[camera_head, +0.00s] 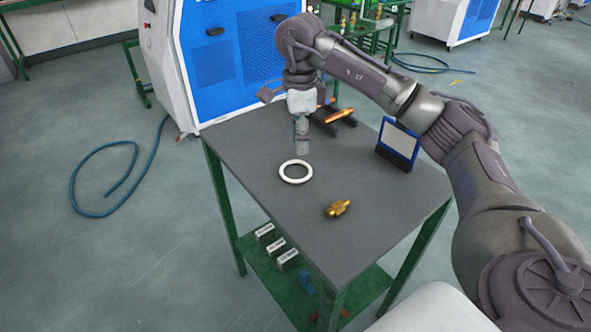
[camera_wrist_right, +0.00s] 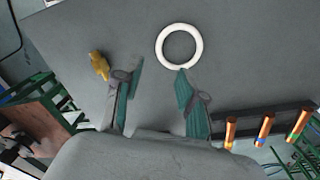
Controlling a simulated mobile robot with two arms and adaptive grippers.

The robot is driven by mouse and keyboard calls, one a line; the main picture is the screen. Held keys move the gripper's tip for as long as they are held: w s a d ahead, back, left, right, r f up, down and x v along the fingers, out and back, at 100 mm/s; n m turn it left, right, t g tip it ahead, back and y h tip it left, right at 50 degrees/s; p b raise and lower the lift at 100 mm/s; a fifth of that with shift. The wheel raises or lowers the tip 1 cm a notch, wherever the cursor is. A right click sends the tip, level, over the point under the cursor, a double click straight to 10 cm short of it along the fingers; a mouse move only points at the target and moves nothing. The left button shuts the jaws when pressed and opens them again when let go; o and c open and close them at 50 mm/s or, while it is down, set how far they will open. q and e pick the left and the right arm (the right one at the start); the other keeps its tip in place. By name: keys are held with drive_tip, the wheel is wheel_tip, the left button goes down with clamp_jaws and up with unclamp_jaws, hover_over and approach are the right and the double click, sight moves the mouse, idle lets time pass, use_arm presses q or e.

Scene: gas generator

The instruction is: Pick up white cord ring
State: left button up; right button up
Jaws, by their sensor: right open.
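The white cord ring (camera_head: 283,178) lies flat on the grey top of the green-framed table (camera_head: 357,203). It also shows in the right wrist view (camera_wrist_right: 160,45), just beyond the tip of one finger. My right gripper (camera_head: 302,150) points down above the table, behind the ring in the head view. In the right wrist view its two fingers (camera_wrist_right: 160,82) are spread apart with only bare tabletop between them. The ring is outside the gap between the fingers. My left gripper is in neither view.
A brass fitting (camera_head: 338,209) lies on the table nearer the front. A dark rack (camera_head: 323,121) with copper-coloured pieces (camera_head: 341,114) stands at the back. A blue-framed panel (camera_head: 397,143) stands at the right edge. White boxes (camera_head: 276,246) sit on the lower shelf.

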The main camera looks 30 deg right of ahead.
sight(299, 179)
wheel_tip(299, 179, down, 3)
drive_tip(key=shift+f, duration=0.15)
drive_tip(key=f, duration=0.3)
drive_tip(key=shift+s+a+p, duration=0.15)
drive_tip(key=shift+a+p, duration=0.05)
drive_tip(key=shift+p, duration=0.15)
wheel_tip(299, 179, down, 2)
drive_tip(key=shift+f, duration=0.7)
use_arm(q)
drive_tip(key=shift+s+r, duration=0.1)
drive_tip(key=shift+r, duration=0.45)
use_arm(e)
clamp_jaws()
